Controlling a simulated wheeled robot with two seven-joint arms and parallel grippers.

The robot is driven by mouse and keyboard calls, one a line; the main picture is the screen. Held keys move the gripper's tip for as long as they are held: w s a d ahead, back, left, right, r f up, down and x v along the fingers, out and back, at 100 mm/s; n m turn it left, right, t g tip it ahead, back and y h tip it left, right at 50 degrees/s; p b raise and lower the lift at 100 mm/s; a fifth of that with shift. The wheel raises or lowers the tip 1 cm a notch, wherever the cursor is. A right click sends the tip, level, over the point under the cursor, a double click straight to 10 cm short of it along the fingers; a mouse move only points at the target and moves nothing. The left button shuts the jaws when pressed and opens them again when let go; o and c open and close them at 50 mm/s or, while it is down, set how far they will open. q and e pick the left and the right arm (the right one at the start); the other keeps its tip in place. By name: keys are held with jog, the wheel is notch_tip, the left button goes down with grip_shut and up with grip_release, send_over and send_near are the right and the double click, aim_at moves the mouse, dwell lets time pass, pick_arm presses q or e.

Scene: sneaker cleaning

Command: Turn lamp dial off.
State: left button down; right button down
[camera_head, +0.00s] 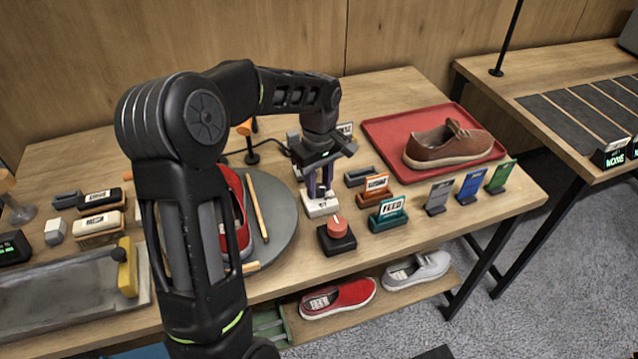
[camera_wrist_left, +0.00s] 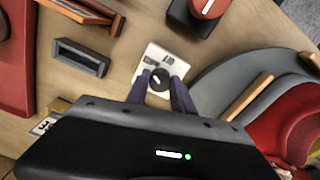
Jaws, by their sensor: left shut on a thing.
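The lamp dial is a small black knob (camera_wrist_left: 158,80) with a pale pointer mark, on a white base plate (camera_wrist_left: 167,57) on the table. In the head view the white base (camera_head: 320,207) shows under my left gripper, and the knob is hidden there. My left gripper (camera_head: 318,188) points down at the base. In the left wrist view its two purple fingers (camera_wrist_left: 159,90) are shut on the knob, one on each side. My right gripper does not show in either view.
A red knob on a black box (camera_head: 336,236) stands just in front of the base. A grey turntable (camera_head: 277,232) with a red shoe lies to the left. Small label stands (camera_head: 388,214) and a red tray (camera_head: 379,134) with a brown shoe are to the right.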

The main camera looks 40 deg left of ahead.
aim_at(319, 187)
pick_arm(q)
jog(key=shift+m, duration=0.4)
jog(key=m, duration=1.1)
dwell(0.5)
jog(key=c, duration=1.1)
grip_release()
notch_tip(319, 187, up, 8)
jog(key=shift+f+b, duration=0.1)
jog(key=shift+b, duration=0.35)
